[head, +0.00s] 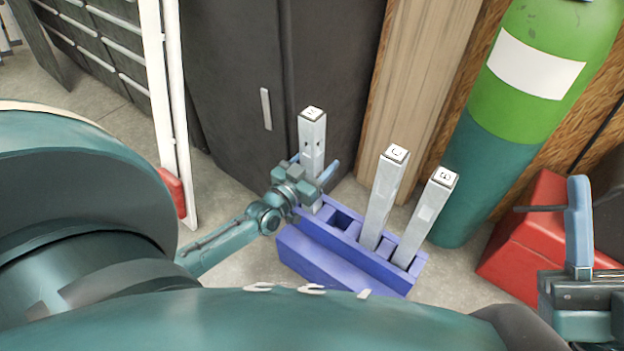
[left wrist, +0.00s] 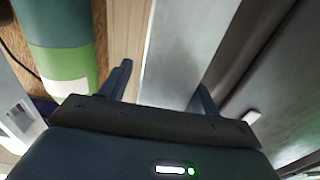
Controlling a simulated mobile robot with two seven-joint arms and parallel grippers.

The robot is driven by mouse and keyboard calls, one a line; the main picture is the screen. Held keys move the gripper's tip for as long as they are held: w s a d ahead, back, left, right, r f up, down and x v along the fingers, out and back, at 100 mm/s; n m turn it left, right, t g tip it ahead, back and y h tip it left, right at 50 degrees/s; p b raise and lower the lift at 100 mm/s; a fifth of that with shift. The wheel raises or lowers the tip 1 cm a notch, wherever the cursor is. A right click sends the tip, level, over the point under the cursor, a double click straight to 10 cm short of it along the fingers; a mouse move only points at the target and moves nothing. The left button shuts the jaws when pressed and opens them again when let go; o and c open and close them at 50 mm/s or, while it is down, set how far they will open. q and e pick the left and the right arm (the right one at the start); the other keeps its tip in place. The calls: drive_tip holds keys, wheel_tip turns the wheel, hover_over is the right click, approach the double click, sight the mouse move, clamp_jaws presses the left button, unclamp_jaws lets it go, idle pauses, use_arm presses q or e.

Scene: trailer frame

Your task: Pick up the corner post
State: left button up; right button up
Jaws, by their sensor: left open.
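Three pale grey square posts stand upright in a blue slotted rack (head: 315,258), with small marks on their top caps that are hard to read. My left gripper (head: 317,176) is open around the lower part of the leftmost post (head: 312,140). In the left wrist view this post (left wrist: 182,50) passes between the two spread fingers (left wrist: 162,92), with a gap showing at the left finger. The middle post (head: 384,200) and right post (head: 425,220) stand apart from the gripper. I cannot tell which post is the corner post. My right gripper (head: 578,235) shows partly at the right edge.
An empty rack slot (head: 343,218) lies between the leftmost and middle posts. A dark cabinet (head: 235,80) and wooden boards (head: 415,80) stand behind. A green gas cylinder (head: 520,110) and a red box (head: 515,245) are at right. A white frame (head: 165,90) stands at left.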

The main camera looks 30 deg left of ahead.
use_arm(q)
drive_tip(key=shift+c, duration=0.3)
clamp_jaws()
drive_tip(key=shift+r, duration=0.1)
